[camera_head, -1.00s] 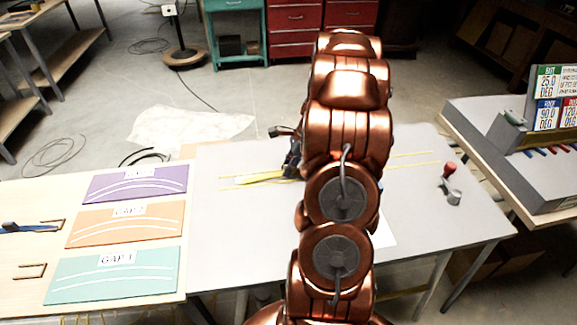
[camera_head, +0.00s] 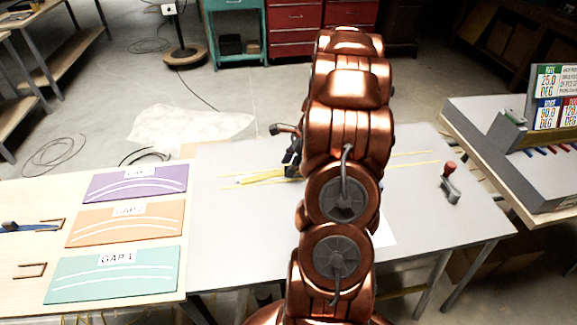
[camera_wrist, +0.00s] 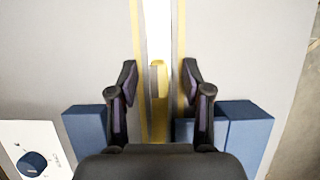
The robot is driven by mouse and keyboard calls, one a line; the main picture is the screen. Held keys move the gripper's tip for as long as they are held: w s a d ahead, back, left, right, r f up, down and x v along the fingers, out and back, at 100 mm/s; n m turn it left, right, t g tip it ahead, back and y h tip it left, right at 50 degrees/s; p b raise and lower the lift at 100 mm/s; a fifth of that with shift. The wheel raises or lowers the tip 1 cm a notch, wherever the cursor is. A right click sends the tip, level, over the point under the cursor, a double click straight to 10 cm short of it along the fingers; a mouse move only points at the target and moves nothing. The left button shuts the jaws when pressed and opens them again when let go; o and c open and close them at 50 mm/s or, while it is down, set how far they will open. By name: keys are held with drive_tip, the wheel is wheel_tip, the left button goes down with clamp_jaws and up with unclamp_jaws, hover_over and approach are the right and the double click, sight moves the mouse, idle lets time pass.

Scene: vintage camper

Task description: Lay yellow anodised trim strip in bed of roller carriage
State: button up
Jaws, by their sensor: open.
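The yellow trim strip (camera_head: 262,177) lies on the grey table in the head view, its right part hidden behind my arm. In the wrist view a yellow piece (camera_wrist: 159,82) shows between my fingers, with a bright, glaring band beyond it; I cannot tell whether both are the strip. My gripper (camera_wrist: 158,75) is open, with one finger on each side of that yellow piece and a gap at both sides. It shows partly behind my arm in the head view (camera_head: 291,158). I cannot make out the roller carriage with certainty.
Blue blocks (camera_wrist: 86,130) (camera_wrist: 247,132) stand on both sides of my gripper. Thin yellow lines run along the grey table (camera_head: 225,240). Purple, orange and teal gap boards (camera_head: 110,282) lie at left. A red-knobbed handle (camera_head: 450,182) stands at right.

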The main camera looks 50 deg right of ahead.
drive_tip(key=v, duration=1.1)
drive_tip(key=shift+r, duration=0.2)
drive_tip(key=s+a+r+n+g, duration=0.25)
drive_tip(key=a+n, duration=0.35)
drive_tip(key=a, duration=0.6)
drive_tip(key=s+a+r+n+g, duration=0.1)
drive_tip(key=a+r+n, duration=0.35)
drive_tip(key=a, duration=0.85)
drive_tip(key=s+a+f+n+h, duration=0.1)
drive_tip(key=s+a+n, duration=0.4)
drive_tip(key=s+n, duration=0.2)
drive_tip(key=s+a+f+n+g+h, duration=0.1)
drive_tip(key=s+a+n+h, duration=0.1)
drive_tip(key=s+a+n, duration=0.4)
drive_tip(key=s+n, duration=0.2)
drive_tip(key=s, duration=0.2)
drive_tip(key=shift+s+f+h, duration=0.3)
drive_tip(key=shift+f, duration=0.05)
